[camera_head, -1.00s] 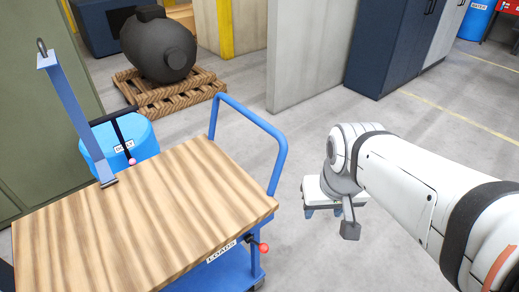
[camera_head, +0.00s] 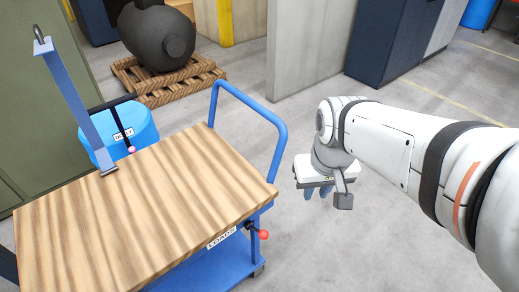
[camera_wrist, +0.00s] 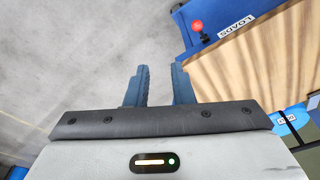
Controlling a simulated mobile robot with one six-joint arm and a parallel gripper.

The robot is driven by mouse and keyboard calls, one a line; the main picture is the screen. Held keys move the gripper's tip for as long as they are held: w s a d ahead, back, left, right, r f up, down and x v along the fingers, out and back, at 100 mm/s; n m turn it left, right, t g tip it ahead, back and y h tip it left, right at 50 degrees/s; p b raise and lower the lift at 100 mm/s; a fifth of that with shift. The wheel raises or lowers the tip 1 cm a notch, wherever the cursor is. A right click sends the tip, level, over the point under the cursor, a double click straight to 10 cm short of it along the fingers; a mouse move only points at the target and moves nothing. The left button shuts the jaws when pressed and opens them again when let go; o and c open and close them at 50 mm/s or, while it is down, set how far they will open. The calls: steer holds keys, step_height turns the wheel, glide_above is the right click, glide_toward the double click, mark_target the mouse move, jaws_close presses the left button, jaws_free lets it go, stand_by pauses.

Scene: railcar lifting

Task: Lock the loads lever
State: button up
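The loads lever (camera_head: 256,231) is a short dark rod with a red ball knob, on the right end of the blue cart just under its wooden top (camera_head: 140,215). The white LOADS label (camera_head: 222,238) is beside it. In the wrist view the red knob (camera_wrist: 198,25) is at the upper right, beyond the right fingertip, with the label to its right. My gripper (camera_head: 319,191) hangs right of the cart, apart from the lever. In the wrist view my gripper (camera_wrist: 160,72) is empty, its two dark blue fingers apart.
The cart's blue push handle (camera_head: 280,125) rises behind the lever. A blue post (camera_head: 78,105) and a blue container (camera_head: 140,130) labelled DOLLY are at the left. A dark tank (camera_head: 158,38) sits on a pallet behind. The floor right of the cart is clear.

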steer(key=w+a+f+n, duration=0.1)
steer(key=w, duration=0.1)
steer(key=w+a+f+n+g, duration=0.1)
steer(key=w, duration=0.1)
steer(key=w+a+f+g+b, duration=0.1)
steer(key=w+a, duration=0.1)
steer(key=shift+a+f+n, duration=0.1)
steer(key=shift+f+n, duration=0.3)
jaws_close()
steer(key=w+a+f+n+g+b, duration=0.1)
steer(key=w+a+f+n+g, duration=0.2)
steer(key=w+a+f, duration=0.2)
step_height(320, 180, down, 2)
steer(key=shift+a+f, duration=0.1)
steer(key=shift+a, duration=0.55)
steer(key=shift+w, duration=0.1)
